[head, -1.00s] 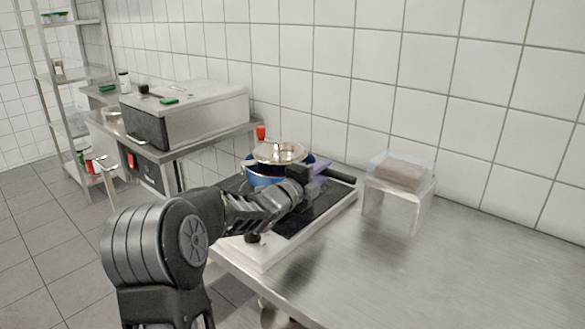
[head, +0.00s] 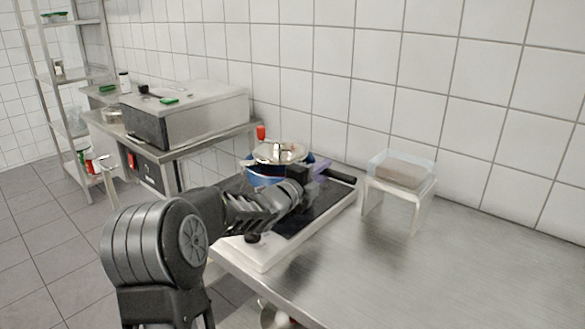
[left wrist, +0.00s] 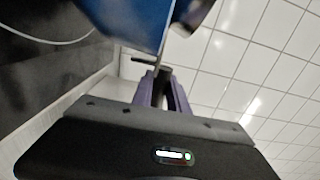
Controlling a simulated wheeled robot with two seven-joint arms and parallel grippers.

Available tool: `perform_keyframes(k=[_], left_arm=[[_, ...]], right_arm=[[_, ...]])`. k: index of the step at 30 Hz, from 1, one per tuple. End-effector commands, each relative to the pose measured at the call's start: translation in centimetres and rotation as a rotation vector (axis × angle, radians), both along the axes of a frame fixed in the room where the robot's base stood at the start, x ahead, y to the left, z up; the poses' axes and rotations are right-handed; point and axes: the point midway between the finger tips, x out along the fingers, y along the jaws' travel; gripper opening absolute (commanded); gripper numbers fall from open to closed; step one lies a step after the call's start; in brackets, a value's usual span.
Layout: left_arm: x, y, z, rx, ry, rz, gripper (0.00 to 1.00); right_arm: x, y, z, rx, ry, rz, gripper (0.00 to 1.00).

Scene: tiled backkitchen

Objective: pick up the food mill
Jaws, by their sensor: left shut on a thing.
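The food mill (head: 268,178) looks like a blue bowl with a shiny silver top, at the black cooktop on the steel counter in the head view. Its blue side (left wrist: 128,18) fills the top of the left wrist view, blurred. My left gripper (head: 320,174) is at the right side of the bowl, partly hidden by its own wrist. In the left wrist view its purple fingers (left wrist: 165,76) are close together on a thin dark part beside the blue side. I cannot tell whether the bowl touches the cooktop. My right gripper is not in view.
The white-framed cooktop (head: 262,250) sits at the counter's left end. A dark handle (head: 341,177) lies near its back right. A small white stand (head: 409,208) with a clear box stands to the right. The counter's front right is clear. A steel appliance (head: 190,110) stands left.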

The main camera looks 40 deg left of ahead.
Motion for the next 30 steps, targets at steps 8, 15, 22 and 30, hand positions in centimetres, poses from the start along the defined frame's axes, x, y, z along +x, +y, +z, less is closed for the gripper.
perform_keyframes(k=[8,15,22,30], left_arm=[[0.0,0.0,0.2,0.002,-0.004,-0.001,0.0],[0.0,0.0,1.7,0.004,-0.006,-0.002,0.0],[0.0,0.0,6.0,0.006,-0.009,-0.001,0.0],[0.0,0.0,9.9,0.004,-0.006,-0.001,0.0]], right_arm=[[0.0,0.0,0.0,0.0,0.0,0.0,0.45],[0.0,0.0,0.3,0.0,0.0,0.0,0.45],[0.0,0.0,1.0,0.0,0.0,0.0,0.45],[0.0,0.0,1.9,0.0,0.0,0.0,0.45]])
